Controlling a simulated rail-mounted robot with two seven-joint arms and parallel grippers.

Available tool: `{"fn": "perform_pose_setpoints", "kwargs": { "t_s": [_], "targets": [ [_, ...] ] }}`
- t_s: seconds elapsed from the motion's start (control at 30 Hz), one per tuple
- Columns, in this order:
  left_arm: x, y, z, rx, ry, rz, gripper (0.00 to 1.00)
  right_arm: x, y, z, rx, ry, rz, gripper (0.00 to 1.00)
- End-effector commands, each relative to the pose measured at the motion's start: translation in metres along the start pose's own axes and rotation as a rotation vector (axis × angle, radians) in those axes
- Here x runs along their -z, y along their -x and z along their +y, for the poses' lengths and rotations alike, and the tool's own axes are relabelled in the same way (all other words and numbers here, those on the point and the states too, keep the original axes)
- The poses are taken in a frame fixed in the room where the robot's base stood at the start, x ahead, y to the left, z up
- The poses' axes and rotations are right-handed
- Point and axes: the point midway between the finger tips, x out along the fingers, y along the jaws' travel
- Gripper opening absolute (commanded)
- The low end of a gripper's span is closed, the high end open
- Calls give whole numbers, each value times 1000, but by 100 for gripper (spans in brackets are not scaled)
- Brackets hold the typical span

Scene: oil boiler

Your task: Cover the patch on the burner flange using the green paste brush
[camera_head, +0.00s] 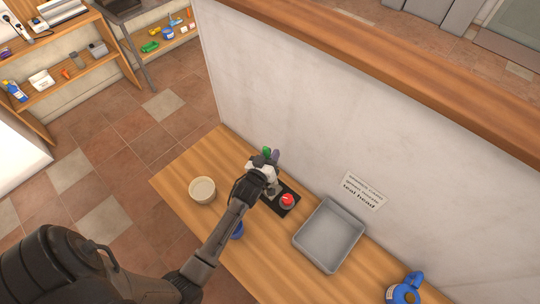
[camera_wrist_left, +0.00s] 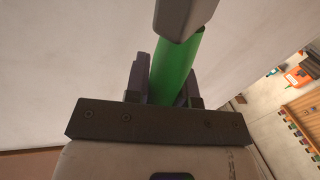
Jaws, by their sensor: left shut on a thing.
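My left gripper (camera_head: 265,163) is shut on the green paste brush (camera_head: 266,151), above the dark stand on the wooden counter. Only a bit of green shows past the fingers here. My right gripper is not in view.
The dark stand (camera_head: 283,207) bears a red round thing (camera_head: 288,200). A grey tray (camera_head: 323,249) lies to its right, a beige bowl (camera_head: 202,190) to its left. A blue jug (camera_head: 405,290) stands at the right. A pale wall (camera_head: 300,100) with a label (camera_head: 362,190) rises behind.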

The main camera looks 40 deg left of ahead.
Motion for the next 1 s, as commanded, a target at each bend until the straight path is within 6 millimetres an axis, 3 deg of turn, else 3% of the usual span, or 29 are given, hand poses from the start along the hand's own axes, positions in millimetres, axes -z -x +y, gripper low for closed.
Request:
{"fn": "perform_pose_setpoints", "kwargs": {
  "t_s": [0.23, 0.8, 1.0],
  "targets": [
    [2, 0, 0, 0, -1, 1, 0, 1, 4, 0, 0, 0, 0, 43],
    [-39, -3, -11, -1, 0, 1, 0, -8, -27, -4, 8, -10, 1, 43],
    [-43, -4, -13, 0, 0, 1, 0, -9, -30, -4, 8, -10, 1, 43]
  ]
}}
